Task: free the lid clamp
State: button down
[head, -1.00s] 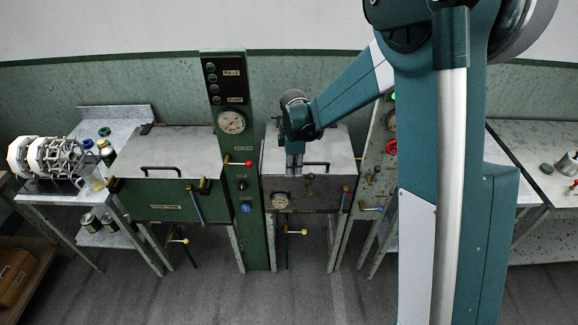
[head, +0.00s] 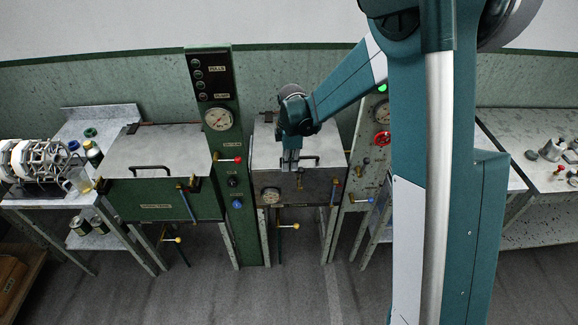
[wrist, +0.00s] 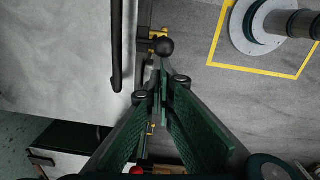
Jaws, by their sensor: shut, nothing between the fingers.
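The steel basin (head: 315,187) stands in the middle of the head view under a flat grey lid (head: 270,148) with a black bar handle (head: 335,158). The lid clamp is on its front edge: a black ball knob (wrist: 166,46) beside a brass bracket (wrist: 155,34) in the wrist view, and a small dark piece (head: 299,180) in the head view. My gripper (head: 291,168) points down at the lid's front edge, left of the handle. Its green fingers (wrist: 160,75) are shut and empty, with the knob just beyond their tips. Contact with the knob cannot be told.
A green basin (head: 160,200) stands to the left, beyond a green gauge post (head: 222,140). Another post with a red valve wheel (head: 382,138) is close on the right. The black lid handle (wrist: 117,45) lies near the fingers. A yellow floor outline (wrist: 250,70) shows below.

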aim_at(301, 168)
jog(key=shift+d+r+y+b, duration=0.2)
jog(key=shift+d+y+b, duration=1.2)
jog(key=shift+d, duration=0.7)
jog(key=shift+d+f+y+b, duration=0.5)
jog(key=shift+d+f+b, duration=0.5)
jog(key=shift+d, duration=0.9)
jog(key=shift+d+f+y+b, duration=0.6)
jog(key=shift+d+b, duration=0.75)
jog(key=shift+d, duration=0.55)
jog(key=shift+d+f+y+b, duration=0.4)
jog(key=shift+d+f+b, duration=0.6)
jog(key=shift+d, duration=0.9)
jog(key=shift+r, duration=0.15)
